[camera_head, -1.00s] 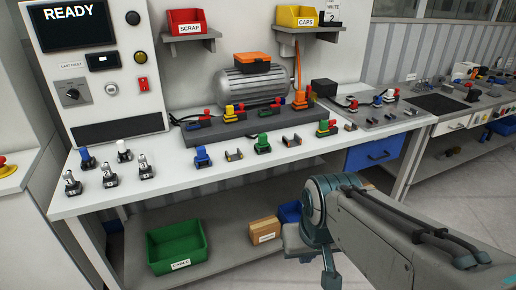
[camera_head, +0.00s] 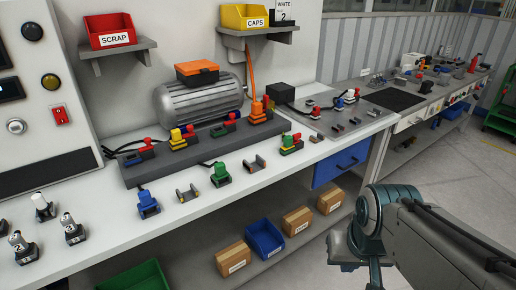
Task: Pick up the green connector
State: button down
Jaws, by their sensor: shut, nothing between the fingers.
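A green connector (camera_head: 221,175) stands upright near the front edge of the white bench (camera_head: 120,247), to the right of a blue connector (camera_head: 148,204). Small brackets stand on both sides of it. Another part with green, yellow and red pieces (camera_head: 291,144) stands further right. My arm (camera_head: 395,225) is at the lower right, in front of the bench and apart from the green connector.
A dark rail (camera_head: 152,171) with coloured connectors runs behind the green one. Scrap (camera_head: 112,32) and caps (camera_head: 245,17) bins are above. A lower shelf holds a blue bin (camera_head: 264,239) and boxes (camera_head: 298,221).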

aim_at(220, 175)
jog(key=z, duration=0.15)
jog(key=i, duration=0.7)
jog(key=u, duration=0.7)
jog(key=i, duration=0.7)
jog(key=u, duration=0.75)
